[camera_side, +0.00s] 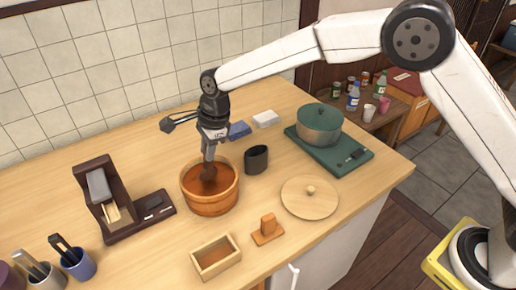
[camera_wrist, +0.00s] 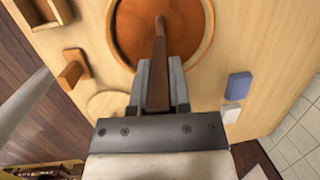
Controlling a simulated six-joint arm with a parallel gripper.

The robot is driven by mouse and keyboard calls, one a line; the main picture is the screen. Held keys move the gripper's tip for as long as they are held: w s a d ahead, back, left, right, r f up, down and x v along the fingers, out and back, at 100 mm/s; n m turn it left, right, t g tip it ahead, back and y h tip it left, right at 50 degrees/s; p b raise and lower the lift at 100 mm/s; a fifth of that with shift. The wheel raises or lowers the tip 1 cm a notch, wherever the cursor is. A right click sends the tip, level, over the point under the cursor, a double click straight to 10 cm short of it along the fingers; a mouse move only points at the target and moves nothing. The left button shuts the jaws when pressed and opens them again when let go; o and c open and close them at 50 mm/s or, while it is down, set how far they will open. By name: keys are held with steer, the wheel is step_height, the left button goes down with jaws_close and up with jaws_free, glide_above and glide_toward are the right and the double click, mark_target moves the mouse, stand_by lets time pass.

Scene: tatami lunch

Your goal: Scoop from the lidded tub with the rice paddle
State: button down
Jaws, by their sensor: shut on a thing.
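The round wooden tub (camera_side: 211,207) stands open on the counter with reddish-brown contents. Its lid (camera_side: 309,201), a pale wooden disc with a knob, lies flat on the counter to the right. My gripper (camera_side: 209,152) is above the tub, pointing down, shut on the brown rice paddle (camera_side: 208,173). The paddle's lower end is inside the tub, at or in the contents; how deep I cannot tell. In the wrist view the paddle (camera_wrist: 158,75) sticks out between the fingers (camera_wrist: 159,88) over the tub (camera_wrist: 203,52). Part of the lid (camera_wrist: 104,102) shows beside the gripper.
A dark cup (camera_side: 256,161) stands close right of the tub. A wooden stand (camera_side: 267,232) and an open box (camera_side: 216,259) are in front. A dark holder (camera_side: 118,205) is at left. A pot (camera_side: 319,125) sits on a green stove (camera_side: 350,157) behind.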

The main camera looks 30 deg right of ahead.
mark_target(208, 169)
steer(key=shift+f, duration=1.9)
steer(key=shift+a, duration=0.15)
steer(key=shift+d, duration=0.35)
steer(key=shift+a, duration=0.2)
steer(key=shift+r, duration=0.1)
stand_by(0.6)
steer(key=shift+r, duration=4.95)
